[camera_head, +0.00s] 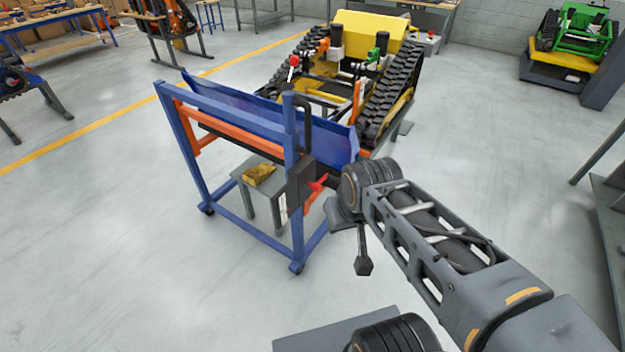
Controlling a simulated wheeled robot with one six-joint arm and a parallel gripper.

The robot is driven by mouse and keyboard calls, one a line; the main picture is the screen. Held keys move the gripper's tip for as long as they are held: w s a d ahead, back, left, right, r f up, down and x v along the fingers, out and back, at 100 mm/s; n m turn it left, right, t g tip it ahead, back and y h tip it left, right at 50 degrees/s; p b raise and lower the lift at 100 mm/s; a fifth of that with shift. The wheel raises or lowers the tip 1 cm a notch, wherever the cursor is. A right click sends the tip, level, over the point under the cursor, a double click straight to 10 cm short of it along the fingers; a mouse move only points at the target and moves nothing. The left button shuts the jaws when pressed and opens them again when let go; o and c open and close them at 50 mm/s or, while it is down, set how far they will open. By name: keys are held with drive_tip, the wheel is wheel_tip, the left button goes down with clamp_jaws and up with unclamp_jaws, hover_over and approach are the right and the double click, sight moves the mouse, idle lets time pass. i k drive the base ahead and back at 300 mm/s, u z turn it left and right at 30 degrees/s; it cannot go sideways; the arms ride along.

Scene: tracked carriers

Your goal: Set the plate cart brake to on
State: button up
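The plate cart (181,140) is a blue wheeled frame with orange rails and a tilted blue plate. It stands left of centre. A dark box (300,185) is fixed on its near upright post, and a small red lever (317,183) sticks out of it to the right. I take this lever for the brake, but cannot read its setting. The end of my arm, with my gripper (345,215), is just right of the red lever. It appears apart from the lever, though the depth is hard to judge. The gripper's fingers are largely hidden behind my wrist.
A yellow tracked carrier (370,32) with black tracks stands right behind the cart. A grey stool (262,185) with a yellowish object stands within the cart's frame. A grey bench (610,215) is at the right edge. The floor left of the cart is clear.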

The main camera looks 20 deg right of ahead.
sight(294, 60)
drive_tip(key=u, duration=0.15)
drive_tip(key=i, duration=0.95)
drive_tip(key=z, duration=0.25)
